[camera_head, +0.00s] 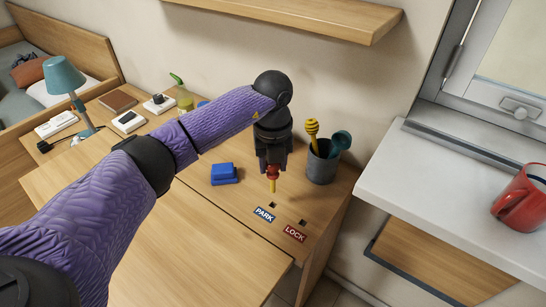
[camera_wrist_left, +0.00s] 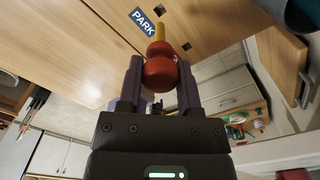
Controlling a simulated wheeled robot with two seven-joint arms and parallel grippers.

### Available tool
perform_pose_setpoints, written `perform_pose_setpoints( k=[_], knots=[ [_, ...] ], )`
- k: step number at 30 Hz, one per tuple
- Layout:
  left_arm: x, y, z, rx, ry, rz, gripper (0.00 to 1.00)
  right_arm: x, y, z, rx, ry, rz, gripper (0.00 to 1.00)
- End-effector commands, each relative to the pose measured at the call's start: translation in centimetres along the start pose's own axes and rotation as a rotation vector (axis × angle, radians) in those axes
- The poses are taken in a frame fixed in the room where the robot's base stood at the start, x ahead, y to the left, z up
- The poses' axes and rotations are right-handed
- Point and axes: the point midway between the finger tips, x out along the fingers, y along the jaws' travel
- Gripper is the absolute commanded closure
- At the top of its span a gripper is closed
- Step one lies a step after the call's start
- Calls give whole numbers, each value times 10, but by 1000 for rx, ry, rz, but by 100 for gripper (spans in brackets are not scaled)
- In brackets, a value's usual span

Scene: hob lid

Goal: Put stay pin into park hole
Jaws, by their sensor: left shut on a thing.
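My left gripper (camera_head: 272,168) points down and is shut on the stay pin's red knob. The stay pin (camera_head: 272,184) has a yellow shaft hanging below the knob, roughly upright; it also shows in the wrist view (camera_wrist_left: 161,68). The park hole (camera_head: 272,205) is a small dark square beside the blue PARK label (camera_head: 264,215). The pin tip appears above the wood, just short of this hole in the picture. In the wrist view the park hole (camera_wrist_left: 158,10) lies just beyond the tip. My right gripper is not in view.
A second hole (camera_head: 302,222) sits by the red LOCK label (camera_head: 295,233). A grey cup (camera_head: 322,165) with utensils stands close right of the gripper. A blue block (camera_head: 224,174) lies to the left. A shelf (camera_head: 300,18) hangs above. A red mug (camera_head: 520,200) is on the sill.

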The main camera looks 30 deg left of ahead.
Motion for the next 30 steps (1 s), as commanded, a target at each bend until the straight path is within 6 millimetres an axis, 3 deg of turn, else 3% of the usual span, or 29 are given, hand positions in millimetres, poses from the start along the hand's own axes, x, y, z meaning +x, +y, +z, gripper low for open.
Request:
perform_pose_setpoints(
  k=[3,9,30],
  knots=[
    [23,0,0,-1,3,2,100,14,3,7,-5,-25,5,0],
    [40,0,0,0,2,2,100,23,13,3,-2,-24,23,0],
    [38,0,0,-1,0,0,100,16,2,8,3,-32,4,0]
  ],
)
